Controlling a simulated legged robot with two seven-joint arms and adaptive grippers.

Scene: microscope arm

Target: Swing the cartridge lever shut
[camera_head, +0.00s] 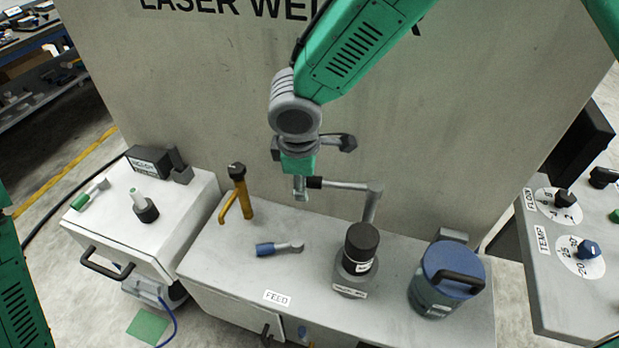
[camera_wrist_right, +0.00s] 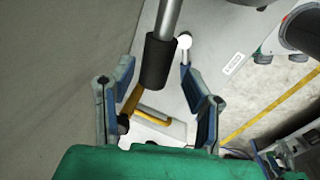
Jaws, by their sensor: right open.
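A grey metal lever (camera_head: 345,185) with a black grip (camera_head: 315,183) stands over the grey bench and bends down behind a black-capped cylinder (camera_head: 360,245). I take it as the cartridge lever, but I cannot read its label. My right gripper (camera_head: 302,180) is at the black grip end, reaching down from above. In the right wrist view the black grip (camera_wrist_right: 157,62) lies between the two spread blue fingers. Whether a finger touches it I cannot tell. My left gripper is not in view; only a green part of mine shows at the left edge.
An orange hooked post (camera_head: 238,195) stands left of the lever. A blue-handled tool (camera_head: 275,248) lies on the bench. A blue-lidded canister (camera_head: 445,280) stands at the right. A white cabinet (camera_head: 150,220) is left, a dial panel (camera_head: 570,240) far right. The welder wall rises behind.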

